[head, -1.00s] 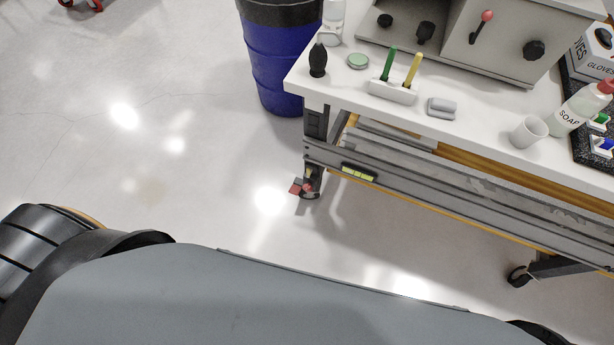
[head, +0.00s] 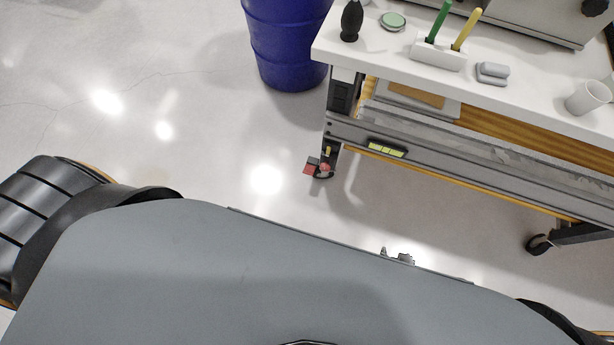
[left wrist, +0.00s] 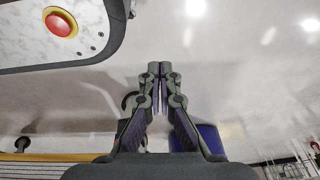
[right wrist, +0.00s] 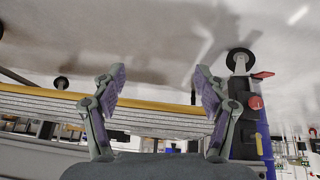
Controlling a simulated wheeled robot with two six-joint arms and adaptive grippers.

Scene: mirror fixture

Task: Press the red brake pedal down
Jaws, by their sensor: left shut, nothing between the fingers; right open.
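The red brake pedal (head: 311,167) is low by the floor, at the caster under the workbench's near left leg. In the right wrist view, which shows the bench upside down, the pedal (right wrist: 262,75) sticks out beside the caster wheel (right wrist: 240,58). My right gripper (head: 397,256) shows only as a small part past the edge of my body. It is open and empty (right wrist: 158,75), with the pedal apart from it, beyond its right finger. My left gripper (left wrist: 159,68) is shut and empty over the floor, and the head view does not show it.
The white workbench (head: 390,80) has a grey lower rail (head: 470,165) and a second caster (head: 538,245) at right. A blue barrel (head: 287,45) stands left of the leg. A red knob (right wrist: 256,103) is on the leg. Floor left of the leg is clear.

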